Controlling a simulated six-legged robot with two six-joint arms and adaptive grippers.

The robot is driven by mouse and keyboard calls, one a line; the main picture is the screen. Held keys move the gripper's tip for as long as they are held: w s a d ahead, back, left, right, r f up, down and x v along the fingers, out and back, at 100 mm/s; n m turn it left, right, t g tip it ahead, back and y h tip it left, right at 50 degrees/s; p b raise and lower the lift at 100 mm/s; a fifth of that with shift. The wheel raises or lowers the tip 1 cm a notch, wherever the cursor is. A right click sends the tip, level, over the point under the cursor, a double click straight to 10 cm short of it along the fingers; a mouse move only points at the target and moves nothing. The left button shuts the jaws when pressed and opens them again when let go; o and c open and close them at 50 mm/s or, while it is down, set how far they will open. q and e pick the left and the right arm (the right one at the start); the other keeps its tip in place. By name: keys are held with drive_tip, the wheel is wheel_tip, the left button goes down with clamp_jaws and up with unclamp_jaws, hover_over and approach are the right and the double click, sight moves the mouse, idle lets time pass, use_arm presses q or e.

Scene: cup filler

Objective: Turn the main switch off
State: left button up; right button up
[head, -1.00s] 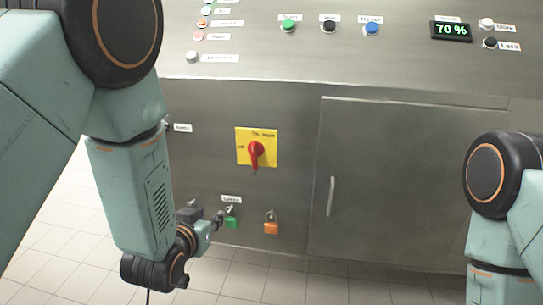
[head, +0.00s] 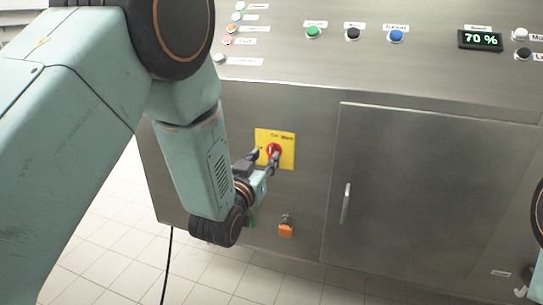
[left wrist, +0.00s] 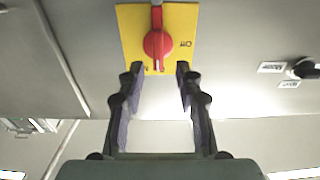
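The main switch is a red rotary knob (head: 274,150) on a yellow plate (head: 289,136) on the grey cabinet front. In the left wrist view the red knob (left wrist: 157,43) has its long handle toward the top edge. Its white line points the opposite way, and an upside-down "Off" label lies to the right. My left gripper (head: 265,157) is at the plate in the head view, partly covering it. In the left wrist view the left gripper (left wrist: 158,72) is open and empty, its fingertips at the plate's lower edge, either side of the knob's line. My right gripper is out of view.
An orange padlock (head: 286,230) hangs below the switch; a green padlock is mostly hidden behind my left gripper. A cabinet door (head: 420,190) with a vertical handle (head: 346,203) is to the right. Buttons and a 70 % display (head: 480,40) are on the sloped panel above.

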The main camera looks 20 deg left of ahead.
sight(270, 151)
use_arm(q)
drive_tip(key=shift+w+d, duration=0.2)
drive_tip(key=shift+w, duration=1.05)
drive_tip(key=shift+w+a+b, duration=0.15)
drive_tip(key=shift+w+b, duration=0.2)
drive_tip(key=shift+w, duration=0.2)
drive_tip(key=shift+w+d, duration=0.15)
drive_tip(key=shift+d, duration=0.05)
drive_tip(key=shift+a, duration=0.1)
drive_tip(key=c, duration=0.3)
clamp_jaws()
